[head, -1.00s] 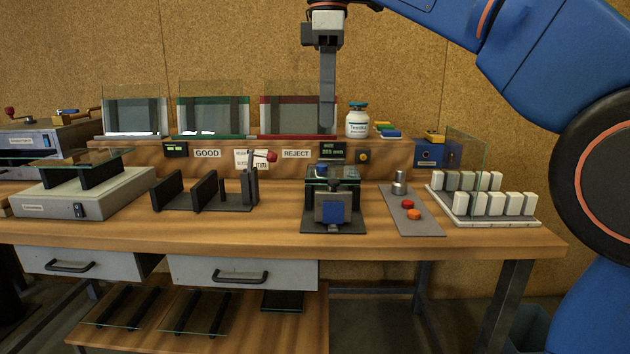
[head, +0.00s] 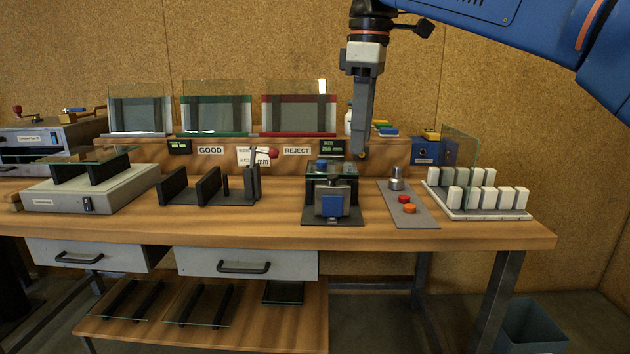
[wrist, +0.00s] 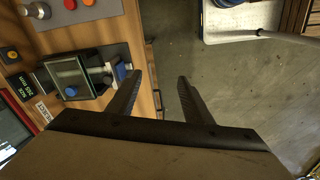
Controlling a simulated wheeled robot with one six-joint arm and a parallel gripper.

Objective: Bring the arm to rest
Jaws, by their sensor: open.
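My blue arm (head: 480,12) reaches in from the upper right of the head view. My gripper (head: 361,152) hangs down from it, above the bench and in front of the back shelf, up and right of the small clamp fixture. In the wrist view my gripper (wrist: 158,85) shows two dark fingers spread apart, with nothing between them but the bench's edge and the grey floor. The fixture with the blue block (head: 332,205) stands on the bench below; in the wrist view it lies left of the fingers.
The wooden bench (head: 270,232) holds a button plate (head: 420,215), a rack of white blocks (head: 478,212), black slotted stands (head: 205,190) and a grey scale (head: 80,195). Glass panes (head: 215,108) stand upright at the back. A bin (head: 530,325) sits on the floor at right.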

